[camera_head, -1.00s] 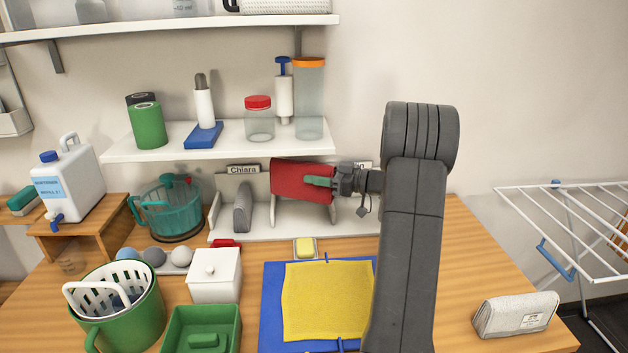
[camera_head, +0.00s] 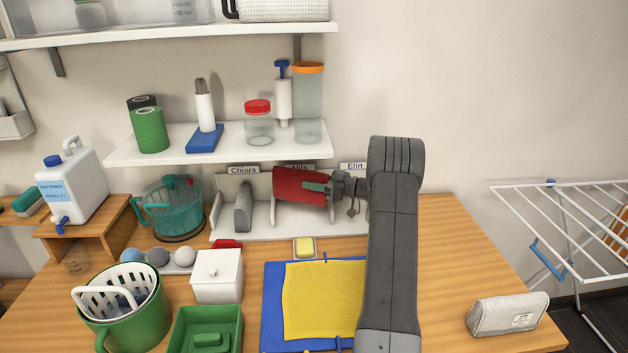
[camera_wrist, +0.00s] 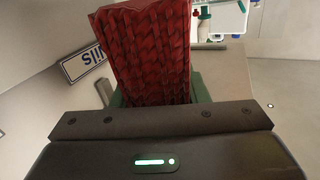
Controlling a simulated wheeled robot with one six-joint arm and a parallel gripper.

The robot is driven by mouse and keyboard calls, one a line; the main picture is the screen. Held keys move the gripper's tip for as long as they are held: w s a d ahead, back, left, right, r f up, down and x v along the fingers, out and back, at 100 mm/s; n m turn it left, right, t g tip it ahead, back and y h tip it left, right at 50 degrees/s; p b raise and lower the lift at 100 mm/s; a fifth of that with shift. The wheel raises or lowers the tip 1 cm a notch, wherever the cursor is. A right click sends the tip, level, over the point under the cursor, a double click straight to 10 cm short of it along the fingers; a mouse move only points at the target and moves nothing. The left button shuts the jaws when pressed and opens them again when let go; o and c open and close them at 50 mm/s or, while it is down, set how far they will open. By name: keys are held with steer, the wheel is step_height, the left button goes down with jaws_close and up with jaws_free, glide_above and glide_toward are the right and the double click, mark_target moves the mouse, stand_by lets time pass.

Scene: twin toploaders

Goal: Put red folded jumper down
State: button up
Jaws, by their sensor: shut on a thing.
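The rack's middle label is mostly hidden behind the jumper; the labels Chiara (camera_head: 243,170) and Elin (camera_head: 354,166) show on either side. In the wrist view the jumper (camera_wrist: 150,55) fills the space ahead of my gripper, with a green finger on each side. My gripper is shut on it.
A grey folded item (camera_head: 243,207) stands in the Chiara compartment. A shelf (camera_head: 220,150) with jars and bottles hangs above the rack. A teal jug (camera_head: 172,210) is at left. A yellow cloth (camera_head: 325,300) lies on a blue board in front.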

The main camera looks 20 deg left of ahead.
steer(key=shift+w+a, duration=0.1)
steer(key=shift+w, duration=0.1)
steer(key=shift+s, duration=0.1)
steer(key=shift+f, duration=0.1)
steer(key=shift+f+b, duration=0.55)
steer(key=o, duration=1.3)
steer(key=shift+r, duration=0.1)
steer(key=shift+r+p, duration=0.3)
steer(key=shift+p, duration=0.05)
steer(key=d+b, duration=0.2)
steer(key=d, duration=1)
steer(key=shift+w+r, duration=0.35)
